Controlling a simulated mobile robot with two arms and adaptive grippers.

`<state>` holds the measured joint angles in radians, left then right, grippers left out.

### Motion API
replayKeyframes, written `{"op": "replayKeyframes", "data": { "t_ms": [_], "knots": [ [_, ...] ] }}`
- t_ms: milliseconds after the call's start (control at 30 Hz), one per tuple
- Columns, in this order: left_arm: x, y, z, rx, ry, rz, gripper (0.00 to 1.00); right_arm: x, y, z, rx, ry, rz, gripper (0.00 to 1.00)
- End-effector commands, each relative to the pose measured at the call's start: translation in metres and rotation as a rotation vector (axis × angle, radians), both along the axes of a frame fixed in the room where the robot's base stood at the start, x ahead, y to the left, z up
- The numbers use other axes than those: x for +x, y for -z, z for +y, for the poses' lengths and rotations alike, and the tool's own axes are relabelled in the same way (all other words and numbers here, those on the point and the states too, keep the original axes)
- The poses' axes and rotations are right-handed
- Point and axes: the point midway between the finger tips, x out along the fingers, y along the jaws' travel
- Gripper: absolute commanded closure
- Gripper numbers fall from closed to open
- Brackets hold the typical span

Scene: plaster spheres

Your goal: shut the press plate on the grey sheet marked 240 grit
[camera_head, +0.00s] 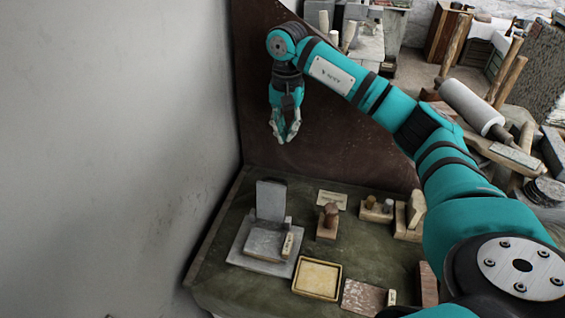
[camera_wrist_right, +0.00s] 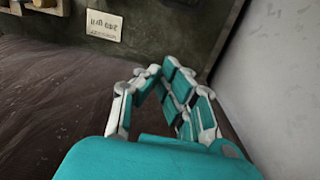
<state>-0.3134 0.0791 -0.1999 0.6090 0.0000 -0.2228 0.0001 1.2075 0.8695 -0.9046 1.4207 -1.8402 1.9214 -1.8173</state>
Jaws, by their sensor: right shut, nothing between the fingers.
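The press stands at the left of the green table. Its grey press plate (camera_head: 270,201) is upright, open above the grey base (camera_head: 238,252). A grey sheet (camera_head: 264,243) lies flat on the base in front of the plate. A small cream block (camera_head: 288,244) stands at its right side; any marking is too small to read. My right gripper (camera_head: 285,138) is shut and empty, high above and behind the press, apart from it. Its fingers also show in the wrist view (camera_wrist_right: 163,72). My left gripper is in no view.
A framed yellow tray (camera_head: 317,262) and a speckled slab (camera_head: 363,298) lie at the front. A wooden stamp (camera_head: 327,222), a small card (camera_head: 332,200) and wooden blocks (camera_head: 409,219) stand to the right. A pale wall (camera_head: 110,150) bounds the left; a brown panel (camera_head: 330,148) stands behind.

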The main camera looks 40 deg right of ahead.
Motion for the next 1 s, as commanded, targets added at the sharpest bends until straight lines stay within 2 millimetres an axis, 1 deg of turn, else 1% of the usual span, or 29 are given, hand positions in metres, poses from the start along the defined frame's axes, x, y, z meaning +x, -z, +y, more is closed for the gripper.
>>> {"op": "replayKeyframes", "data": {
  "t_ms": [33,100,200,333,533,567,700,833,1000],
  "knots": [
    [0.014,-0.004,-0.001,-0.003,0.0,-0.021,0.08,0.0,0.003,0.0,-0.001,0.0,0.001,1.0],
    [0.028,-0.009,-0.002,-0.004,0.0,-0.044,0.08,-0.001,0.01,0.0,-0.002,0.0,0.004,1.0],
    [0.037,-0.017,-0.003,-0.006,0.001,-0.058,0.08,-0.002,0.027,0.0,-0.001,0.0,0.006,1.0],
    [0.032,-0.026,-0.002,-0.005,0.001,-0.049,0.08,-0.004,0.055,0.001,0.001,-0.001,0.007,1.0],
    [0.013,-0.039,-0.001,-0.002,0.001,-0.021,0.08,-0.005,0.097,0.002,0.001,0.0,0.006,1.0],
    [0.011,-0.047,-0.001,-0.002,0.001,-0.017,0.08,-0.008,0.088,0.008,0.001,-0.004,0.001,1.0],
    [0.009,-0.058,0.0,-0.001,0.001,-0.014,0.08,-0.02,0.082,0.022,0.0,-0.003,0.0,1.0],
    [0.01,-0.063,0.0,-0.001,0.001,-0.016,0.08,-0.025,0.08,0.029,-0.001,-0.001,-0.001,1.0],
    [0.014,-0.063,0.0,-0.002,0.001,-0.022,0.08,-0.027,0.081,0.031,-0.001,0.001,-0.001,1.0]
  ]
}}
